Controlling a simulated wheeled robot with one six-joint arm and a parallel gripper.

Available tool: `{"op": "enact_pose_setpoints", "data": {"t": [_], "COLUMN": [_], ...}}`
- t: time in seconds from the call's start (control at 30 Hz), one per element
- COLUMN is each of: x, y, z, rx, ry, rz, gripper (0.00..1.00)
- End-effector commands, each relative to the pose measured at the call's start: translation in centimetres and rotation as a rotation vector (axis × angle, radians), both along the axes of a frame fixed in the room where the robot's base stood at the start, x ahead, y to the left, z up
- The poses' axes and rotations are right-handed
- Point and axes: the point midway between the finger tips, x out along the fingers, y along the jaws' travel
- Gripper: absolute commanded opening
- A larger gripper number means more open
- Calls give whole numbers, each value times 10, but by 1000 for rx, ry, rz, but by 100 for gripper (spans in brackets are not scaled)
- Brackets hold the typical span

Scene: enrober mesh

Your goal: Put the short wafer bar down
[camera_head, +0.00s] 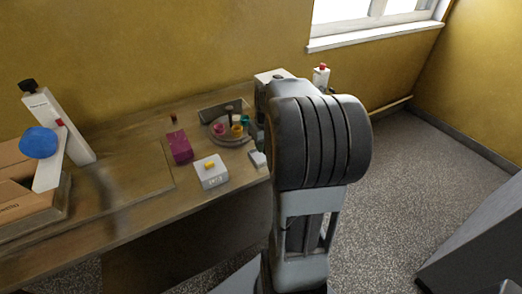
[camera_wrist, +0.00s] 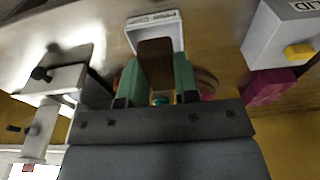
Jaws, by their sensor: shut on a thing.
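The short wafer bar (camera_wrist: 155,48) is a dark brown block in the wrist view, held between the two green fingers of my gripper (camera_wrist: 156,66). Its far end overlaps a small white lettered holder (camera_wrist: 153,18) with raised sides. I cannot tell whether the bar touches the holder's floor. A small white piece (camera_head: 258,158) at the table's right edge there looks like the same holder.
A white box (camera_head: 211,171) with a yellow knob stands near the table's front; its LID lettering (camera_wrist: 300,7) shows in the wrist view. A magenta block (camera_head: 180,147) and a round tray (camera_head: 218,139) with coloured cups are behind. A white stand (camera_wrist: 60,83) is left in the wrist view.

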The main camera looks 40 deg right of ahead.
Motion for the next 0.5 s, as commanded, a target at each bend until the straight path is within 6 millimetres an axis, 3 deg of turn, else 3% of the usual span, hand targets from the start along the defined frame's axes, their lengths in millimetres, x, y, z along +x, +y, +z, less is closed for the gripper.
{"op": "enact_pose_setpoints", "data": {"t": [0.2,0.5], "x": [22,31], "y": [-8,-11], "z": [-28,-39], "rx": [0,-1], "ry": [0,-2], "rz": [1,3], "gripper": [15,15]}}
